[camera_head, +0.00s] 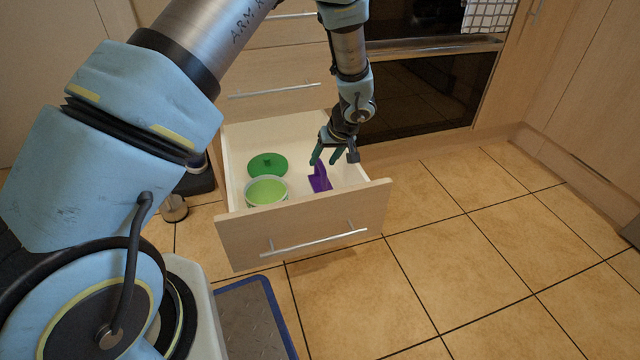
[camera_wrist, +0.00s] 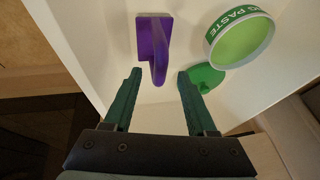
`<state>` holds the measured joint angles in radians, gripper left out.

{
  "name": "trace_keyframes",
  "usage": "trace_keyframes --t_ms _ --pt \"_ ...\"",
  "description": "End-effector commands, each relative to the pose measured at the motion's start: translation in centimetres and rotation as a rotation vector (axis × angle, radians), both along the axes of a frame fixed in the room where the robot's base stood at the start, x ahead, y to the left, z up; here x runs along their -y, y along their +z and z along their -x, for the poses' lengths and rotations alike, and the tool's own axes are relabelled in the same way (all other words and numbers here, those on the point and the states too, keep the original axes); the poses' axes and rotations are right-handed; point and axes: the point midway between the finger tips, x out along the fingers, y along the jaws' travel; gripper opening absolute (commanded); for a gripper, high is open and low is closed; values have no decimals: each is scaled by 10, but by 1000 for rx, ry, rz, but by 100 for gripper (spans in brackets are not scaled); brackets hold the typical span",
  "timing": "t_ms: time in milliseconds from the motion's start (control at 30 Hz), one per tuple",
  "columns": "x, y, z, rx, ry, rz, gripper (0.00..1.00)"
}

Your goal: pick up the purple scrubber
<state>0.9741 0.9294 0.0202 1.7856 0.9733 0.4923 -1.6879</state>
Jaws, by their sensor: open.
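The purple scrubber (camera_head: 320,182) lies in an open drawer (camera_head: 300,229), on its right side, with its handle standing up. In the wrist view the scrubber (camera_wrist: 154,42) shows a flat base and a handle that reaches toward the space between my fingers. My gripper (camera_head: 325,155) is above the drawer, just over the scrubber. In the wrist view my gripper (camera_wrist: 158,82) has its two green fingers apart, with the handle's end near the line between the fingertips. Nothing is gripped. I cannot tell the exact height gap between fingers and handle.
The drawer walls are close around. An oven (camera_head: 430,92) is behind right; the tiled floor (camera_head: 480,270) at right is clear.

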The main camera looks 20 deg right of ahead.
Motion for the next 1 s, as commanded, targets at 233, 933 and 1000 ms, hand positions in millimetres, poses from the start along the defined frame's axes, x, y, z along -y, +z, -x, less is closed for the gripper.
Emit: trace_keyframes --t_ms 233,933,1000 --pt "-5 -32 -15 -2 2 -1 57" --pt "-5 -33 -17 -1 1 -1 11" --pt "-5 -33 -17 -1 1 -1 3"
